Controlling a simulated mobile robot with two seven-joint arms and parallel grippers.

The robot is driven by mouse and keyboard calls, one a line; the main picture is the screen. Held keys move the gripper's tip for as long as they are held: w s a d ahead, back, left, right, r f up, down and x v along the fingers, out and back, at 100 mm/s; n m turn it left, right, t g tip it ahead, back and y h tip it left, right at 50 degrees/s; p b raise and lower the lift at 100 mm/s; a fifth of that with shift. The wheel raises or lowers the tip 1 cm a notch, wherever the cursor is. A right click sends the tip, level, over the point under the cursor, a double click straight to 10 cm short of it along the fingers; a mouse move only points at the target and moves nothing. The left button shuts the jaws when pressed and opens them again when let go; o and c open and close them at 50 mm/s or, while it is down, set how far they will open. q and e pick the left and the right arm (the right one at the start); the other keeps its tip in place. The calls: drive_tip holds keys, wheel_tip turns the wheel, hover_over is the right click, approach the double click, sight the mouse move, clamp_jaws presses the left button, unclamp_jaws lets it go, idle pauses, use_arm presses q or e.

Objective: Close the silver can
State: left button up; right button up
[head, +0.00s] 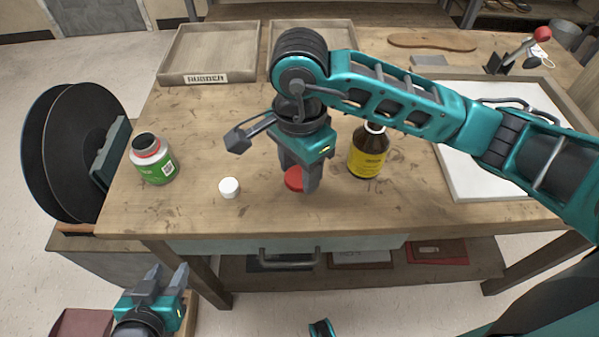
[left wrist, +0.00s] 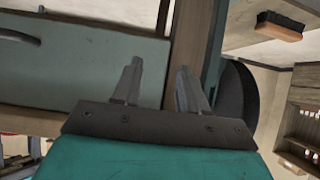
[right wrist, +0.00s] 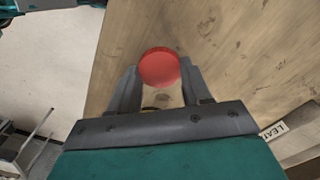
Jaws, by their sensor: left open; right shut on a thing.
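A silver can (head: 151,161) with a green label stands upright at the left of the table, with a red ring at its neck and a dark open top. My right gripper (head: 297,178) points down over the middle of the table. It is shut on a red lid (head: 293,180), which also shows between the fingertips in the right wrist view (right wrist: 159,67). I cannot tell whether the lid touches the table. My left gripper (head: 168,272) is open and empty, low in front of the table's left end. It also shows open in the left wrist view (left wrist: 158,75).
A white cap (head: 229,187) lies between the can and my right gripper. A brown bottle (head: 368,152) with a yellow label stands just right of that gripper. A wooden tray marked RUBBER (head: 208,42) is at the back. Black discs (head: 75,150) stand off the left edge.

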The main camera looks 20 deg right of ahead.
sight(300, 176)
wheel_tip(300, 176, up, 17)
drive_tip(key=p, duration=0.2)
drive_tip(key=shift+r+p, duration=0.2)
drive_tip(key=shift+p, duration=0.15)
